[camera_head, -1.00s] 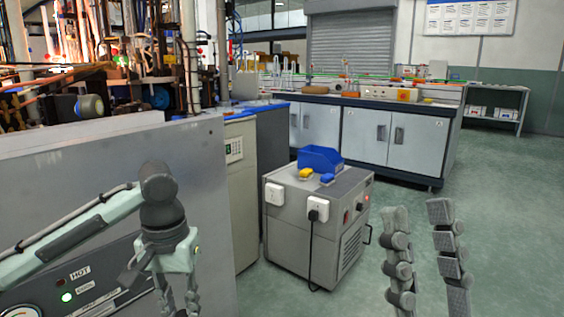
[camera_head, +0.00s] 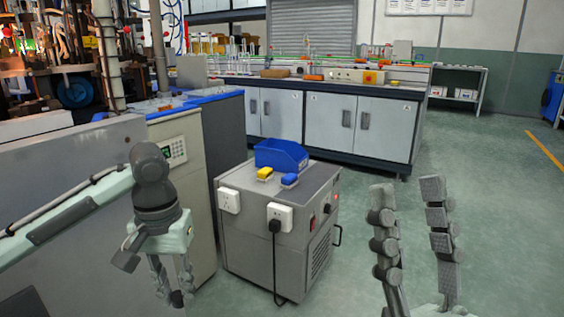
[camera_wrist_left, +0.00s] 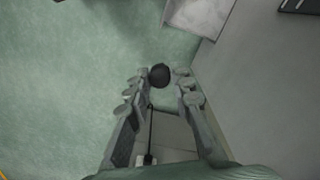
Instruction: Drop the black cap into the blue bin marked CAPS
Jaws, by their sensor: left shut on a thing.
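The black cap (camera_wrist_left: 160,76) is held between the fingertips of my left gripper (camera_wrist_left: 158,84) in the left wrist view. In the head view my left gripper (camera_head: 172,292) hangs pointing down at the lower left, with the cap (camera_head: 177,298) a small dark shape at its tips. The blue bin (camera_head: 285,156) sits on top of a grey wheeled cabinet (camera_head: 255,240), right of and beyond my left gripper. No CAPS marking is readable on it. My right gripper (camera_head: 407,188) is open and empty at the lower right, its fingers pointing up.
A black cable (camera_head: 275,260) hangs down the cabinet's front. A beige unit (camera_head: 180,190) stands left of it. Green floor (camera_head: 470,220) is open on the right.

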